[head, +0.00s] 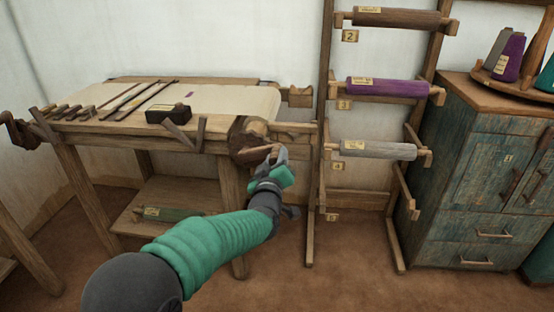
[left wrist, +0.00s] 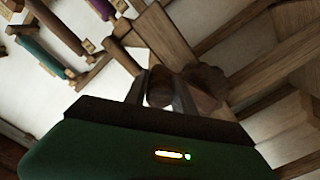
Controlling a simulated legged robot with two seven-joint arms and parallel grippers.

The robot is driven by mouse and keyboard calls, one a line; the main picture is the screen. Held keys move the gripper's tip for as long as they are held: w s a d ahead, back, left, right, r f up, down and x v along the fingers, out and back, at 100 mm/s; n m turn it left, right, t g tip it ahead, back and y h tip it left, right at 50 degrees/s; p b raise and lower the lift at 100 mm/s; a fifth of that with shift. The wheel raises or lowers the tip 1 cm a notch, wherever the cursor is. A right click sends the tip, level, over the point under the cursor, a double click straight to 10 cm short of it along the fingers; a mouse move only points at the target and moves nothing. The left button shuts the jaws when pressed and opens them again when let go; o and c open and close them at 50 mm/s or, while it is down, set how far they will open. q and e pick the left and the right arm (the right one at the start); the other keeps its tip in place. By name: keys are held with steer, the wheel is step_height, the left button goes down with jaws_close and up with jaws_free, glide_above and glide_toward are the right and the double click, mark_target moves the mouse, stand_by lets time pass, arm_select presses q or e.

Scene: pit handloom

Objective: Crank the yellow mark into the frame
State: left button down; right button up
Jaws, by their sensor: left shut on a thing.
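A wooden loom bench (head: 150,130) with a pale cloth (head: 225,100) stretched over its top stands at the left in the head view. A small purple mark (head: 189,94) shows on the cloth; I cannot make out a yellow mark. A round wooden crank end (head: 247,137) is at the bench's right front corner, with a brown handle (head: 258,155). My left gripper (head: 276,156) is shut on the handle. In the left wrist view the fingers (left wrist: 160,92) are beside the brown crank wood (left wrist: 205,85), and their contact is partly hidden. My right gripper is not in view.
A black block (head: 168,115) and several thin sticks lie on the bench. A rack with rollers, one of them purple (head: 387,88), stands right of the bench. A blue-green cabinet (head: 480,170) is at the far right. Brown floor (head: 340,285) is open in front.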

arm_select(q)
steer(key=c, duration=1.1)
jaws_free()
steer(key=shift+o, duration=0.2)
steer(key=s+p, duration=0.4)
steer(key=s, duration=1.2)
steer(key=shift+s+a, duration=0.3)
steer(key=shift+s, duration=0.1)
